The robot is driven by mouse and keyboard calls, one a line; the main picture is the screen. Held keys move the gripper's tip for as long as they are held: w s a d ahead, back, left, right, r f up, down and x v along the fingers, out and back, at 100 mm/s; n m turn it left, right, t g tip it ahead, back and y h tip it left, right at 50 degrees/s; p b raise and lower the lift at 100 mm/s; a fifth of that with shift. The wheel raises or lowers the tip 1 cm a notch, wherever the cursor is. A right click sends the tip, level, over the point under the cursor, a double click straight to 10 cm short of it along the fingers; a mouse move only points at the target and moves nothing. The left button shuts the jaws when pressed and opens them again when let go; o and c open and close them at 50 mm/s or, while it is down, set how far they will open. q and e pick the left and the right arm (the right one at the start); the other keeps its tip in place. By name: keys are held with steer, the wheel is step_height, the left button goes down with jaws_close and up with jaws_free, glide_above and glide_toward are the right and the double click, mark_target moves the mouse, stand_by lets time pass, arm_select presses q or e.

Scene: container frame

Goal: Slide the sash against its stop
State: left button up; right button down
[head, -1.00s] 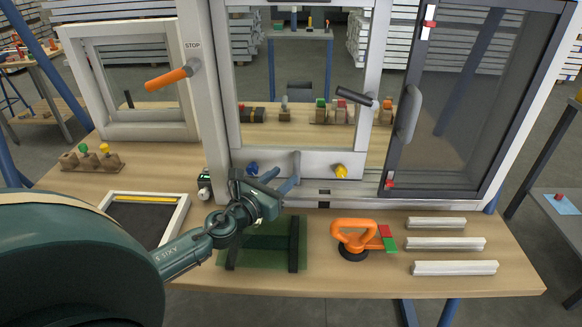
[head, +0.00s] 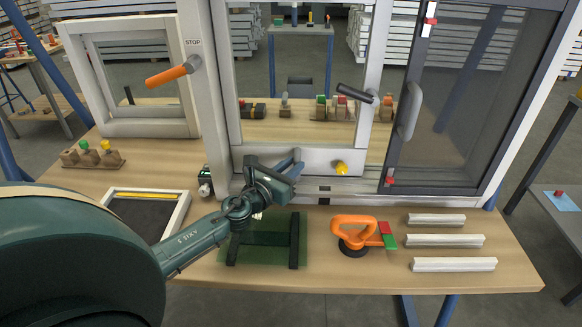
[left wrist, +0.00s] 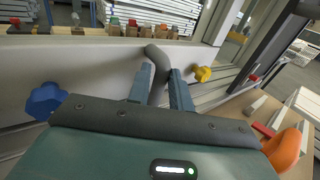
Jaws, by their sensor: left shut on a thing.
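The sash (head: 315,160) is a white-framed glazed panel standing in the white outer frame. A black lever handle (head: 355,95) sits on its right stile. A yellow knob (head: 341,168) is on its lower rail; a blue knob (left wrist: 45,101) shows in the left wrist view. A STOP label (head: 192,43) is on the left post. I cannot tell whether the sash touches that post. My left gripper (head: 288,169) is at the lower rail. In the left wrist view its fingers (left wrist: 160,88) are shut on an upright dark grey grip (left wrist: 157,58) on the sash.
A dark mesh panel (head: 470,100) fills the frame's right side. On the bench lie an orange suction lifter (head: 352,232), a green glass sheet (head: 265,240), white profiles (head: 445,240) and a framed tray (head: 150,212). An orange handle (head: 168,76) juts out at the left.

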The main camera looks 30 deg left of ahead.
arm_select(q)
steer(key=shift+d, duration=0.1)
jaws_close()
steer(key=shift+d, duration=0.2)
steer(key=d, duration=0.1)
steer(key=w+p, duration=0.1)
steer(key=d, duration=0.1)
steer(key=shift+w+d+r, duration=0.25)
steer(key=shift+w+d, duration=0.05)
steer(key=w+d, duration=0.2)
steer(key=d, duration=0.1)
steer(key=w+d+p, duration=0.1)
steer(key=d, duration=0.1)
steer(key=shift+f, duration=0.25)
steer(key=shift+a, duration=0.1)
arm_select(e)
steer(key=shift+s+d, duration=0.2)
steer(key=shift+d, duration=0.1)
steer(key=shift+r, duration=0.1)
